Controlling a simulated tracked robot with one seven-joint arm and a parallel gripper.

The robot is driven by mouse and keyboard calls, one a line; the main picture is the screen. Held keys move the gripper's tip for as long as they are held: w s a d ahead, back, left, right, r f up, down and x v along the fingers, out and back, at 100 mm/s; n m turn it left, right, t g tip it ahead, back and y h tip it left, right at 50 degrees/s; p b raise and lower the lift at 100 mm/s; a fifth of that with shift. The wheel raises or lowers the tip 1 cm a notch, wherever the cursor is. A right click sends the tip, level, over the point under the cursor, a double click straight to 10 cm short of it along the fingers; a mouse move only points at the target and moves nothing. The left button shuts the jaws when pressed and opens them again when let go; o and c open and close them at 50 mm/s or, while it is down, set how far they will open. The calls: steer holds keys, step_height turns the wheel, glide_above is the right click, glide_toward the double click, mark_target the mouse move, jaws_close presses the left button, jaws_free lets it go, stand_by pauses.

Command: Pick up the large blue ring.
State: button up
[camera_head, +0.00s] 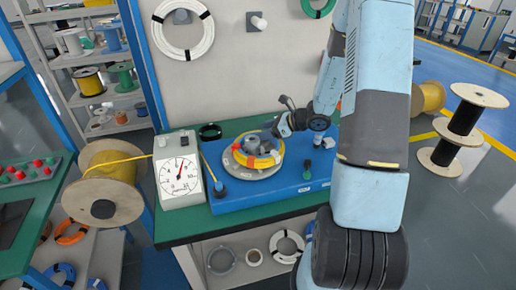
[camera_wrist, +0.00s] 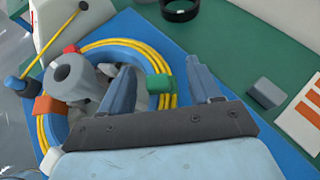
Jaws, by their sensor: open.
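The large blue ring (camera_wrist: 101,56) lies around a grey hub (camera_wrist: 72,76) in the wrist view, with yellow cable wound around it. Orange, red and green clips sit on it. In the head view the yellow cable coil (camera_head: 268,162) shows on a round disc on the blue base, but little of the ring's blue can be told there. My gripper (camera_wrist: 160,66) is open, one finger over the inside of the ring and the other outside it, with the green clip (camera_wrist: 159,83) between them. Whether the fingers touch the ring cannot be told. In the head view my gripper (camera_head: 287,122) is at the hub's far right.
The blue base (camera_head: 232,202) stands on a green bench. A white dial gauge (camera_head: 180,180) stands at its left, and a black ring (camera_head: 210,132) lies behind. A knob (camera_head: 307,173) stands on the base's right. Blue and orange coils lie on the lower left shelves.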

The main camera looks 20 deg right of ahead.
steer(key=shift+c, duration=0.3)
jaws_close()
stand_by(0.4)
